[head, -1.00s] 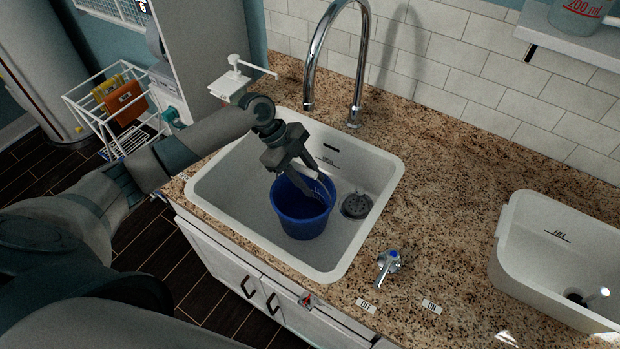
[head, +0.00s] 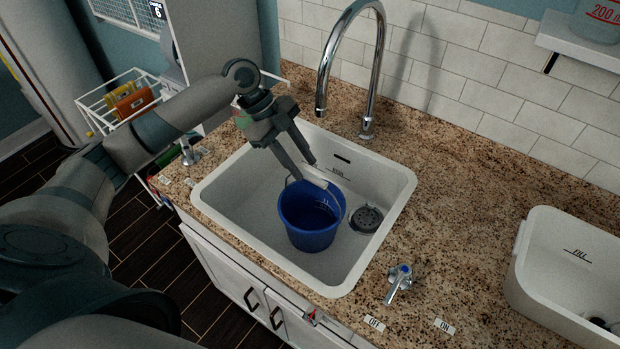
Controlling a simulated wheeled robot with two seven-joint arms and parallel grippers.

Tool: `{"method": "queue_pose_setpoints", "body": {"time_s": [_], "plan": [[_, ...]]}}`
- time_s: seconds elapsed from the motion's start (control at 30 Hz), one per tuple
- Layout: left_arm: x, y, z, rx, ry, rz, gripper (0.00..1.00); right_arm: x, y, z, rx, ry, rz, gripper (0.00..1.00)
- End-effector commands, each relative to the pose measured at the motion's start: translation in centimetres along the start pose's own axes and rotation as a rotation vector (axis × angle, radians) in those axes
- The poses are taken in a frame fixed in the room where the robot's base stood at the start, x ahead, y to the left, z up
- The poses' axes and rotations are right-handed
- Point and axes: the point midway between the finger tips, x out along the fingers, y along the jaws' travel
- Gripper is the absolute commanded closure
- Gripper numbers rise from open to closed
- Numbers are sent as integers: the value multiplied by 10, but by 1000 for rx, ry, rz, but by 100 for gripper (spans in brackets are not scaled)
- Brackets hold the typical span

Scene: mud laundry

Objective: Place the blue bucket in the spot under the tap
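The blue bucket (head: 308,237) stands upright on the floor of the white sink (head: 234,190), left of the drain (head: 367,219). Its thin handle with a white grip (head: 313,177) is raised above the rim. The chrome tap (head: 378,62) arches over the back of the sink, its spout end above and behind the bucket. My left gripper (head: 306,171) is just above the bucket, with its fingers apart at the handle's grip. The fingertips partly overlap the handle, so contact is unclear. My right gripper is out of view.
A blue-marked tap lever (head: 399,282) sits on the granite counter (head: 455,210) beside OFF and ON labels. A white basin (head: 565,285) stands at the right. A wire rack (head: 120,98) is left of the sink. The counter between sink and basin is mostly clear.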

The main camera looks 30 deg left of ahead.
Motion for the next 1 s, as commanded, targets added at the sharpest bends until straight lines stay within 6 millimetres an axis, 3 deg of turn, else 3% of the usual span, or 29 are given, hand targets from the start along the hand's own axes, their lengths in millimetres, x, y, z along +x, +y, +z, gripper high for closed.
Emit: {"method": "queue_pose_setpoints", "body": {"time_s": [0.3,1.0], "plan": [[-24,0,0,0,1,0,66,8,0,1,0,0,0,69],[-25,0,-2,-1,0,1,66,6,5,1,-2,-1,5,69]]}}
